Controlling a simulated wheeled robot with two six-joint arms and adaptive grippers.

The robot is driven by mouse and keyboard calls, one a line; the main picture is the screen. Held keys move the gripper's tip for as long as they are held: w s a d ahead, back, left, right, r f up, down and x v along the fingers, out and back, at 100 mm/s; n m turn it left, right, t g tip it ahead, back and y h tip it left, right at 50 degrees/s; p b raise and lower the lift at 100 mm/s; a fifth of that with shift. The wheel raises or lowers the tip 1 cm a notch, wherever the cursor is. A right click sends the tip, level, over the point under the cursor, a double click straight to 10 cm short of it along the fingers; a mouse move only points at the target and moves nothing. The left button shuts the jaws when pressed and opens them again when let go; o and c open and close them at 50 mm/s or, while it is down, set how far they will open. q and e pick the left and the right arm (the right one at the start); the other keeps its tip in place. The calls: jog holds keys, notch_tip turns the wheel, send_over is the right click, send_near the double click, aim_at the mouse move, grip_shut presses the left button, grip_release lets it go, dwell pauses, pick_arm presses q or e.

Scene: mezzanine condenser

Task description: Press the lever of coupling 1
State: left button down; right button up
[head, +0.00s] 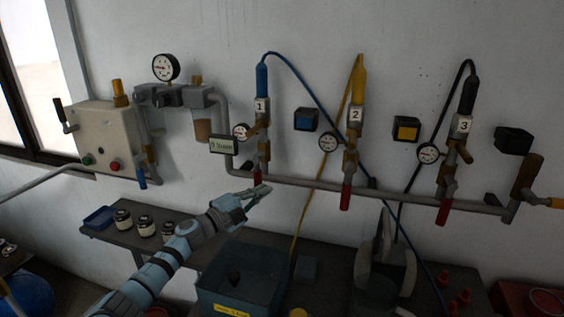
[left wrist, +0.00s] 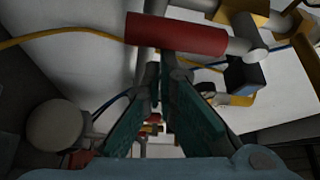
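Coupling 1 (head: 262,110) hangs on the wall pipe in the head view, with a blue plug, a white "1" label, brass fittings and a red lower end (head: 257,178). I cannot tell clearly which part is its lever. My left gripper (head: 264,190) is just below and beside that red end; contact cannot be told. In the left wrist view its two green fingers (left wrist: 163,90) stand apart with nothing between them, so it is open. A red cylinder (left wrist: 178,35) crosses just beyond the fingertips there. My right gripper is not in view.
Couplings 2 (head: 355,115) and 3 (head: 463,125) hang to the right on the same pipe. A gauge (head: 240,131) and a green-lit display (head: 222,145) sit left of coupling 1. Below are a shelf with jars (head: 146,227) and an open bin (head: 238,297). Blue and yellow hoses hang nearby.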

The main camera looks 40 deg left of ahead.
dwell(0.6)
pick_arm(q)
jog(key=s+d+p, duration=0.2)
jog(key=s+p, duration=0.2)
jog(key=s, duration=0.5)
jog(key=shift+s, duration=0.15)
jog(key=shift+a, duration=0.15)
dwell(0.4)
